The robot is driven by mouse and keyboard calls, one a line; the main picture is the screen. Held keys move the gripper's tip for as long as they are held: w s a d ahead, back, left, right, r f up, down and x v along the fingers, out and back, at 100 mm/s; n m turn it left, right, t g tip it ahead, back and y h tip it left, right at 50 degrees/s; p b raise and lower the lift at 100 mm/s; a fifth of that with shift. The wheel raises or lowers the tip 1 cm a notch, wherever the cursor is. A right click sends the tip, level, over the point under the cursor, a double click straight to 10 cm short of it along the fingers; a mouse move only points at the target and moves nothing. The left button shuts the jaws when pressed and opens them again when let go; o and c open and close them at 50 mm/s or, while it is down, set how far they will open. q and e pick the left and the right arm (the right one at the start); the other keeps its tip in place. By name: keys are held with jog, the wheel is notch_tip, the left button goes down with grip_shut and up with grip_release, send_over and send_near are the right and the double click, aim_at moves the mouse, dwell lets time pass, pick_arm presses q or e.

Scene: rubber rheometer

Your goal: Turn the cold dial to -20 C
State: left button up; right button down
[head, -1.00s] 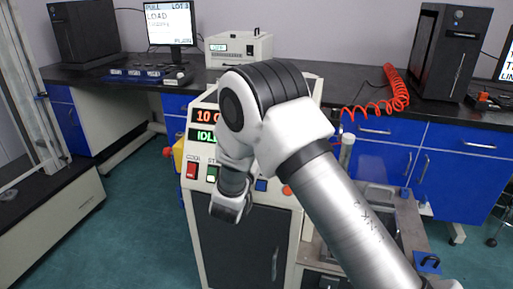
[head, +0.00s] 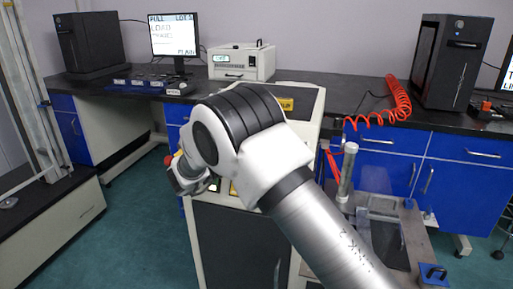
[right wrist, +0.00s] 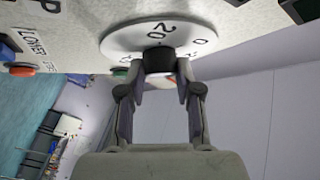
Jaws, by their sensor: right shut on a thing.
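In the right wrist view a white dial disc (right wrist: 120,40) shows a 20 and a 0, with other marks partly hidden. A black knob (right wrist: 158,60) stands at its centre. My right gripper (right wrist: 160,78) has its fingers on either side of the knob and is shut on it. In the head view my right arm reaches across the front of the white machine (head: 308,130), with the gripper (head: 188,182) at the machine's left side. The arm hides most of the control panel, and the dial cannot be seen there. My left gripper is out of view.
The wrist view shows an orange button (right wrist: 22,70) and a blue one (right wrist: 8,48) on the panel. A metal post (head: 347,175) and a frame with a plate (head: 385,240) stand to the right. A bench (head: 330,93) runs behind.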

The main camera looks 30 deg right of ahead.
jog(key=shift+m+g, duration=0.5)
jog(key=shift+m, duration=0.3)
jog(key=shift+y, duration=0.3)
jog(key=c, duration=0.8)
grip_release()
jog(key=a, duration=0.7)
jog(key=shift+s+a+r, duration=0.1)
jog(key=shift+a, duration=0.15)
